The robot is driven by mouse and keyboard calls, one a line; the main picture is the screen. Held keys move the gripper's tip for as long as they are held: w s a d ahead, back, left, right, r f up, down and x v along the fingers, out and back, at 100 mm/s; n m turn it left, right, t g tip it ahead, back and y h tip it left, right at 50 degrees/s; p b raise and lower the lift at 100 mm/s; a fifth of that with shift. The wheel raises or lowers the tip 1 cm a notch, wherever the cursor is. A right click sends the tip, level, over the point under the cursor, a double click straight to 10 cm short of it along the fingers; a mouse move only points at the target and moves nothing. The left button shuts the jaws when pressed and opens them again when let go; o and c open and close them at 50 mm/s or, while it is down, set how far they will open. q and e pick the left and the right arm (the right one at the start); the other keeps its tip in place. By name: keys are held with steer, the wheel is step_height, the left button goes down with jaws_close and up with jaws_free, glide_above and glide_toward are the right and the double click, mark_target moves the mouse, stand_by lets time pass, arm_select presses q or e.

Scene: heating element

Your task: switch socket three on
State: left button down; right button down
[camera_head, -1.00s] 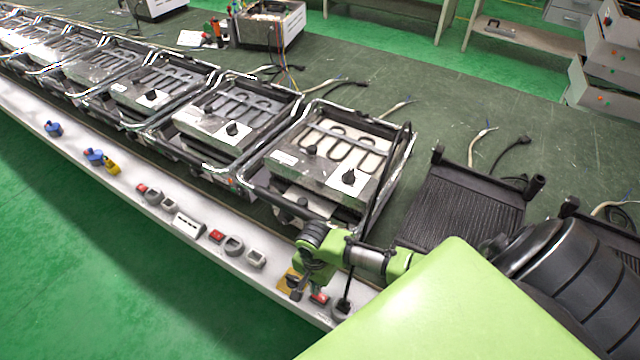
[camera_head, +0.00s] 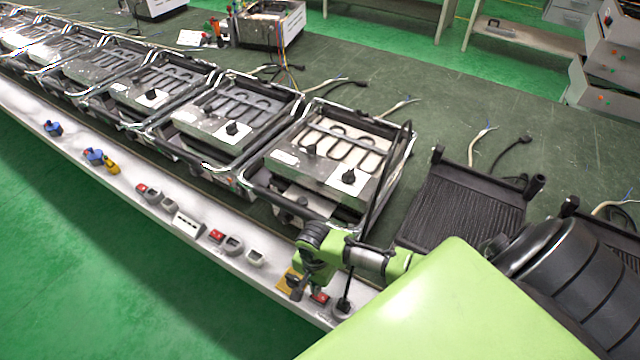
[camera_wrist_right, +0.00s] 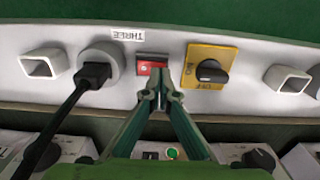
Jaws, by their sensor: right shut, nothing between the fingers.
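The label THREE (camera_wrist_right: 127,34) reads upside down on the white rail in the right wrist view. Below it is a red rocker switch (camera_wrist_right: 152,66), also seen in the head view (camera_head: 320,298). To its left, a black plug with a cable (camera_wrist_right: 95,75) sits in a round grey socket (camera_wrist_right: 115,56). To its right is a yellow plate with a black rotary knob (camera_wrist_right: 210,71) marked OFF. My right gripper (camera_wrist_right: 160,76) is shut and empty, its tips at the lower edge of the red switch and partly covering it. I cannot tell whether they touch. My left gripper is not in view.
Empty grey square sockets (camera_wrist_right: 42,66) and (camera_wrist_right: 288,78) flank these parts. Heating units in metal frames (camera_head: 330,160) line the bench behind the rail. A black ribbed grill plate (camera_head: 465,210) lies beside my right arm. Green floor is free in front of the rail.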

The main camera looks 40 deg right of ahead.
steer(key=shift+f+b, duration=0.45)
steer(key=shift+f, duration=0.45)
steer(key=shift+r, duration=0.1)
stand_by(0.3)
step_height(320, 180, up, 7)
steer(key=p, duration=0.8)
steer(key=shift+p, duration=0.35)
steer(key=shift+a, duration=0.1)
